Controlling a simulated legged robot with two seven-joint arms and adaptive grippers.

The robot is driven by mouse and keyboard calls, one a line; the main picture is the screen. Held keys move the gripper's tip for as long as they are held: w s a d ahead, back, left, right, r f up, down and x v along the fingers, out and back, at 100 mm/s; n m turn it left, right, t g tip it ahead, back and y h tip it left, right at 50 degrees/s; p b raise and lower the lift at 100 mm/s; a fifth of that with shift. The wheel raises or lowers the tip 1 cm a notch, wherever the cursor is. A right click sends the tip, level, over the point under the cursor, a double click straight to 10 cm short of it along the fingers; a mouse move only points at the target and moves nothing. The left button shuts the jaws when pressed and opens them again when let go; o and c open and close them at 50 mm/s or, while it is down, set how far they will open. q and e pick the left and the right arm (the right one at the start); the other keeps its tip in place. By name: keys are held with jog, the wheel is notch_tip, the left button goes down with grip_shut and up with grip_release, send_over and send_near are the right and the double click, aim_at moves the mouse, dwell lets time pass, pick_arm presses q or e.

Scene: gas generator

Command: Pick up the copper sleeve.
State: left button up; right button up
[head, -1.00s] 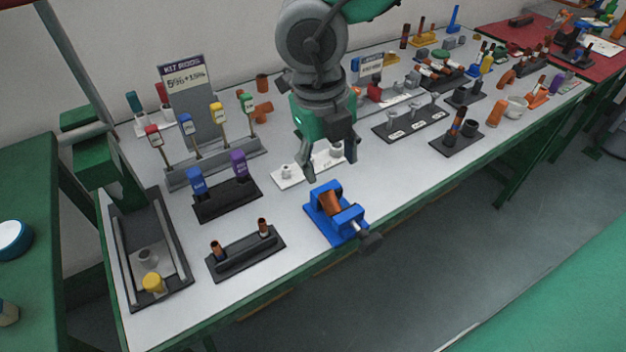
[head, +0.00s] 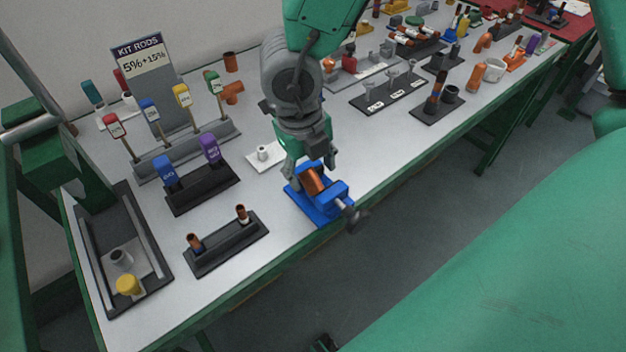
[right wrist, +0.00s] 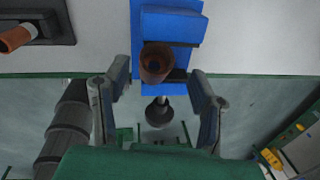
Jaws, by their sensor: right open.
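A copper-brown sleeve (head: 313,182) lies tilted in the jaws of a blue vise (head: 335,190) near the table's front edge. The sleeve also shows in the right wrist view (right wrist: 156,62), with its open end facing the camera. My right gripper (head: 309,168) is at the vise, over the sleeve. In the right wrist view its two fingers (right wrist: 160,73) are spread, one on each side of the sleeve, with a gap on both sides. My left gripper is not in view.
A dark rack (head: 228,244) with two copper-tipped pieces stands left of the vise. A white plate (head: 265,157) lies behind it. Blue and purple tags stand on a dark block (head: 203,190). The vise's handle (head: 354,217) sticks out past the front edge.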

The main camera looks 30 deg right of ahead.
jog(key=shift+d+f, duration=0.15)
jog(key=shift+f, duration=1.1)
jog(key=shift+a+f, duration=0.15)
jog(key=shift+a, duration=0.35)
jog(key=c, duration=1)
jog(key=shift+d, duration=0.3)
jog(key=shift+c, duration=0.5)
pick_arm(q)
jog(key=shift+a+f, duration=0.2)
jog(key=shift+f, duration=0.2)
pick_arm(e)
jog(key=shift+c, duration=0.2)
